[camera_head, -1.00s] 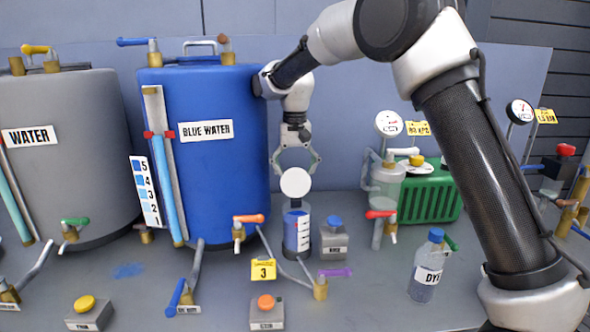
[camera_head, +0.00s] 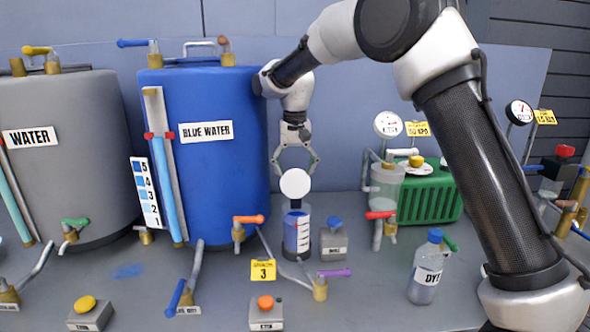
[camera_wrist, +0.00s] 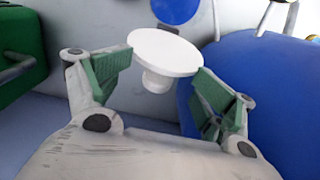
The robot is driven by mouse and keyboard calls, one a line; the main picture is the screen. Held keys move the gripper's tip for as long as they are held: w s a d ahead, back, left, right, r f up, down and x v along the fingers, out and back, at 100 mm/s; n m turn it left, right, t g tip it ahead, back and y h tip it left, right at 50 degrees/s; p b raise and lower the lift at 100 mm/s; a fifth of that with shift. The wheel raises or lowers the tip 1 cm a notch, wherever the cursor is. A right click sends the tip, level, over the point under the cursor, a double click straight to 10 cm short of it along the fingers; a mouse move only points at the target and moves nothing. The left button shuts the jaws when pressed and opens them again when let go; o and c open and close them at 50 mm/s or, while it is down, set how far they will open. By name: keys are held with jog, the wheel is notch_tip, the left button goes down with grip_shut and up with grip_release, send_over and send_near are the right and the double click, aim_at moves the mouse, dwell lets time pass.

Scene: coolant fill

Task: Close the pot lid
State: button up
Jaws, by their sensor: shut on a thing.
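The pot lid (camera_head: 295,183) is a white round disc. It stands tilted up above the small clear pot (camera_head: 297,232), with its flat face toward the head camera. The pot holds blue liquid and has a white scale on its side. My gripper (camera_head: 296,168) is above and behind the lid, pointing down, with its fingers on either side of it. In the wrist view the lid (camera_wrist: 165,50) shows between the green finger pads of my gripper (camera_wrist: 158,80), with a short white stub under it. The gripper is shut on the lid; the exact contact is hard to see.
The large blue water tank (camera_head: 215,165) stands close to the left of my gripper. A grey button box (camera_head: 333,240) is just right of the pot. An orange-handled valve (camera_head: 243,225) and a purple-handled valve (camera_head: 325,280) are near. A dye bottle (camera_head: 426,268) stands at right.

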jog(key=shift+s+f, duration=0.1)
jog(key=shift+f, duration=0.3)
dwell(0.4)
jog(key=o, duration=0.9)
jog(key=shift+c, duration=1.5)
jog(key=shift+r, duration=0.15)
jog(key=shift+w+r, duration=0.25)
jog(key=shift+r, duration=0.35)
jog(key=shift+c, duration=1.1)
jog(key=shift+w+r, duration=0.2)
jog(key=shift+r, duration=1)
jog(key=shift+w+r, duration=0.25)
jog(key=shift+r, duration=0.95)
jog(key=shift+w+r, duration=0.2)
jog(key=shift+r, duration=1.25)
jog(key=shift+r, duration=0.1)
